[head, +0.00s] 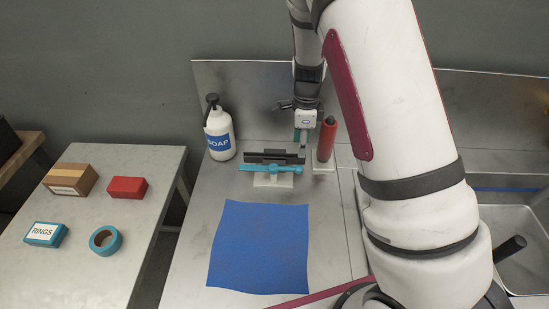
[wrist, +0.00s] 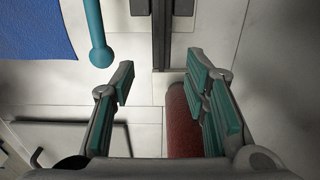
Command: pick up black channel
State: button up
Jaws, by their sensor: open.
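The black channel (head: 268,157) lies left to right on the steel counter, behind a teal bar. In the wrist view, the channel (wrist: 162,30) runs down from the top edge, and its near end stops around the level of my fingertips. My gripper (head: 301,137) is over the channel's right end in the head view. In the wrist view, my gripper (wrist: 163,75) is open, with the teal-padded fingers on either side of the channel's line and nothing held. The exact height gap cannot be told.
The teal bar (head: 273,170) rests on a pale stand in front of the channel. A red cylinder (head: 326,141) stands close to my gripper's right; it also shows beneath my right finger (wrist: 183,125). A soap bottle (head: 219,133) stands left. The blue mat (head: 260,246) is clear.

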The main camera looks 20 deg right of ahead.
aim_at(274, 158)
jog(key=shift+w+f+p, duration=0.1)
jog(key=shift+f+p, duration=0.4)
jog(key=shift+f, duration=2.15)
grip_shut()
